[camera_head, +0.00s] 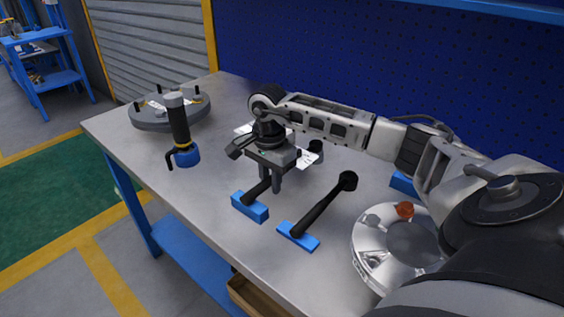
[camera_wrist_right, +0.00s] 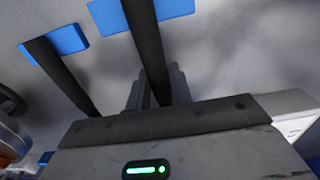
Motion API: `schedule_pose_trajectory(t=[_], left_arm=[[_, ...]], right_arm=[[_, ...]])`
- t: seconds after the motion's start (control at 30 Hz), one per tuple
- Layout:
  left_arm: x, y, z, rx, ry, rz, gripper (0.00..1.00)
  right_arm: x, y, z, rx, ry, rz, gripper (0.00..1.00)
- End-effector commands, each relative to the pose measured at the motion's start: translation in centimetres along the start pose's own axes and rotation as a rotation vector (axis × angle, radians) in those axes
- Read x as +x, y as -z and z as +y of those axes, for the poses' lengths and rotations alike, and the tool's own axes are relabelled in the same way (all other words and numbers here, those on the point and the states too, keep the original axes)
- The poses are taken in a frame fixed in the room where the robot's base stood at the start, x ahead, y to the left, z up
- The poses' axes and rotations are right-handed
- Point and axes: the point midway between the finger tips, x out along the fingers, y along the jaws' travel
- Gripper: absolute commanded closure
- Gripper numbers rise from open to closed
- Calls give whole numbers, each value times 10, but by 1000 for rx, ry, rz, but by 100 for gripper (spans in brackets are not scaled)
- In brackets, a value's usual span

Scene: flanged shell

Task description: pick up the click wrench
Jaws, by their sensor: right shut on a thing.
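Two alike black wrenches with blue blocks on their near ends lie roughly parallel on the grey workbench. My right gripper (camera_head: 270,186) points down over the left one, which I take as the click wrench (camera_head: 256,192), and is shut on its black shaft. Its blue end (camera_head: 249,207) sticks out toward the bench's front edge; part of the shaft is hidden by the gripper. In the right wrist view the shaft (camera_wrist_right: 146,45) runs between the fingers (camera_wrist_right: 155,88). I cannot tell whether it touches the bench. My left gripper is not in view.
The second wrench (camera_head: 322,205) lies close to the right. A silver flanged shell (camera_head: 372,262) sits at the right, below my arm. A black and blue hand tool (camera_head: 180,132) stands at the left, before a grey round flange (camera_head: 150,122). The front left bench top is clear.

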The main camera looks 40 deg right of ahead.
Motion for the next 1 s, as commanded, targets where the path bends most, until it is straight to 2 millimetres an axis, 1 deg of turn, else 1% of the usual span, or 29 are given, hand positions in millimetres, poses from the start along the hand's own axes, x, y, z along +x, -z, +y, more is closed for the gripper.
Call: schedule_pose_trajectory(t=[0.17, 0.27, 0.33, 0.6, 0.8, 0.9, 1.0], left_arm=[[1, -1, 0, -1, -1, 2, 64], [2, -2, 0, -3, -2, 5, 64], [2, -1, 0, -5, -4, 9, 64], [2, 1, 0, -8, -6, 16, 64], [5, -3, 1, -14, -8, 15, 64], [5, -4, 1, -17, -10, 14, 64], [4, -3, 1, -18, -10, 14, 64]], right_arm=[[-11, 1, -1, 1, 6, 2, 100], [-24, 1, -2, 1, 9, 3, 100], [-38, -2, 0, -2, 9, 3, 100], [-93, -43, 26, -5, 10, 3, 100], [-111, -80, 51, -5, 7, 3, 100], [-119, -95, 59, -4, 7, 2, 100], [-125, -105, 66, -2, 6, 2, 100]])
